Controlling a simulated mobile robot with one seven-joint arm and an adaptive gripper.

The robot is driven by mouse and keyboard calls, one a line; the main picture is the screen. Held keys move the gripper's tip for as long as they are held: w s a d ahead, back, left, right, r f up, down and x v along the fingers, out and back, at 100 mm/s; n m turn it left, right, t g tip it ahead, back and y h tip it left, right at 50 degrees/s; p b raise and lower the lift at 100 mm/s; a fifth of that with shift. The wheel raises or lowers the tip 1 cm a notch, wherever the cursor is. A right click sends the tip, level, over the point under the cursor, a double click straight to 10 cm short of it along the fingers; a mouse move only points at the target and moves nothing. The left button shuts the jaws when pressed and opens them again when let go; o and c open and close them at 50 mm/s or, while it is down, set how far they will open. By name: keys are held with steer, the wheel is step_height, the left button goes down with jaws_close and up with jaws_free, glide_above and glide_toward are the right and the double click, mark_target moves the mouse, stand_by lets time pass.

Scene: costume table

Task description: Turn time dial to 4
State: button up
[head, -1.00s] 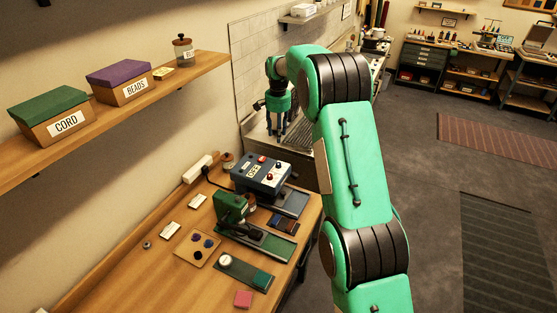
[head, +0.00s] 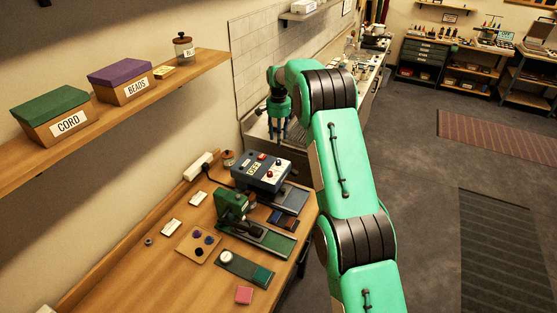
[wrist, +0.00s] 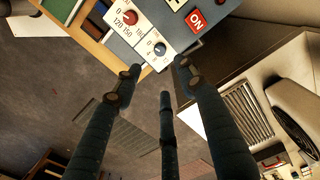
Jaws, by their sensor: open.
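A blue-grey control box (head: 262,172) with a white panel stands on the bench in the head view. In the wrist view its panel shows a red dial (wrist: 130,18) beside the numbers 120 and 150. I cannot read which dial is marked time. My gripper (wrist: 156,80) is open and empty, its fingers apart from the dials. In the head view my gripper (head: 278,128) hangs beyond the box.
A green press (head: 233,205) stands in front of the box. A shelf (head: 195,70) with boxes runs along the left wall. A vent grille (wrist: 247,112) shows right in the wrist view.

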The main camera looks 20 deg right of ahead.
mark_target(278, 161)
step_height(278, 161, down, 13)
steer(key=shift+f+p, duration=0.15)
steer(key=shift+p, duration=0.7)
jaws_close()
